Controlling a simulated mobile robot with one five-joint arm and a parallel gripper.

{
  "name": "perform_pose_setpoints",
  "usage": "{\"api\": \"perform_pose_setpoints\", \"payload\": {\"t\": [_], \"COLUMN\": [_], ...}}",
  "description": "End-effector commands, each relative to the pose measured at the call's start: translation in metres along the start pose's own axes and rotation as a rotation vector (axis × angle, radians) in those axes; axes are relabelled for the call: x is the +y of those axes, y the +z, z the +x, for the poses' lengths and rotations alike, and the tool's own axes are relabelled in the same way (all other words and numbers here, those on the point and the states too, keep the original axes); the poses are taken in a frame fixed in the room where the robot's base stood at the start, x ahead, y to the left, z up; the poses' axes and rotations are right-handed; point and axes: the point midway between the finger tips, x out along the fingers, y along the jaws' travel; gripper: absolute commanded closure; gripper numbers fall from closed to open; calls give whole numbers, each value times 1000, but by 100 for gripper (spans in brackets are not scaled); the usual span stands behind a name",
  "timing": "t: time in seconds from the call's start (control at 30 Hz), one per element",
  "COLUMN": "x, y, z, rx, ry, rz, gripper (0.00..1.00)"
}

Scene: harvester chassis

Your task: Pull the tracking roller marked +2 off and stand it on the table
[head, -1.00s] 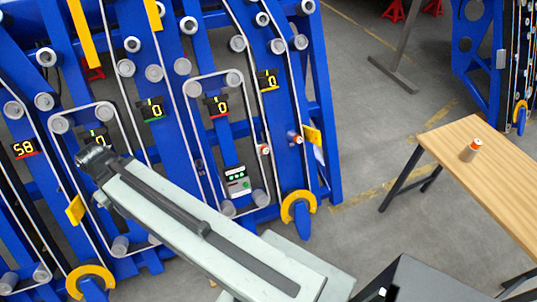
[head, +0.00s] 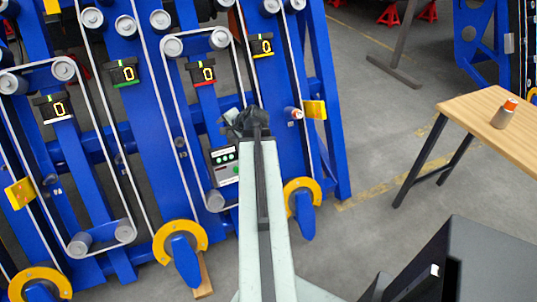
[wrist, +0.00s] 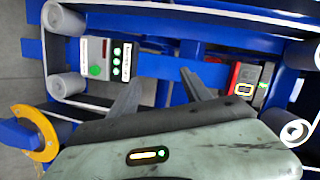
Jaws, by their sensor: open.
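In the head view, a small pale roller with an orange part (head: 294,113) sits on a blue upright of the machine, right of my gripper. A similar orange-topped roller (head: 505,111) stands upright on the wooden table (head: 475,108) at the right. No +2 mark is readable on either. My gripper (head: 243,118) is in front of the machine, between the control box and that roller. In the wrist view my gripper (wrist: 162,84) is open and empty, its two fingers spread before blue beams. My gripper and arm hide part of the machine behind them.
The control box (head: 224,165) is left of my gripper and also shows in the wrist view (wrist: 106,58). Belts, grey pulleys and displays reading 0 surround it. A yellow hook-like part (head: 301,188) is below right. Open floor lies between machine and table.

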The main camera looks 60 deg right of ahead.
Motion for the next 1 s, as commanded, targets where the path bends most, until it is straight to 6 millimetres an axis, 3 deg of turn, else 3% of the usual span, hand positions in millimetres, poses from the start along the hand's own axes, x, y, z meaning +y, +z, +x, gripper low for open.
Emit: {"api": "perform_pose_setpoints", "payload": {"t": [0.03,0.1,0.2,0.3,0.57,1.0], "x": [41,65,90,101,102,96], "y": [-34,-74,-113,-134,-141,-161], "z": [10,1,-12,-22,-22,47], "rx": [64,139,214,254,265,263], "ry": [-31,-77,-125,-152,-159,-158], "rz": [85,187,286,339,353,350], "gripper": [44,44,44,44,44,44]}}
